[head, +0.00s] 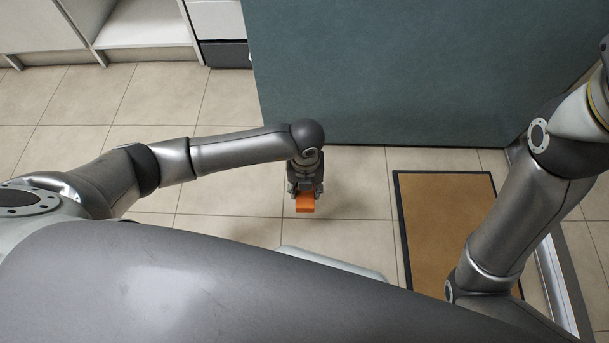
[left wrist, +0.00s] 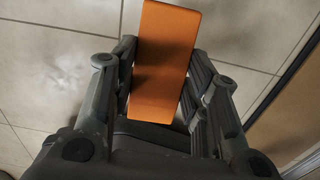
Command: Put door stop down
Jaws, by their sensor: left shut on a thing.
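The door stop is an orange block (head: 305,203). In the head view it sits at the tip of my left gripper (head: 305,188), near the middle of the picture and over the tiled floor. It also shows in the left wrist view (left wrist: 165,60), long and flat-faced, between the two fingers of my left gripper (left wrist: 163,95), which is shut on it. I cannot tell how far the block is above the floor. My right arm comes in from the right in the head view, but its gripper is out of the picture.
A tan mat (head: 450,225) with a dark border lies to the right of the door stop. A large dark green panel (head: 420,75) stands behind. White shelving (head: 145,22) is at the back left. Tiled floor (head: 235,185) around the left gripper is clear.

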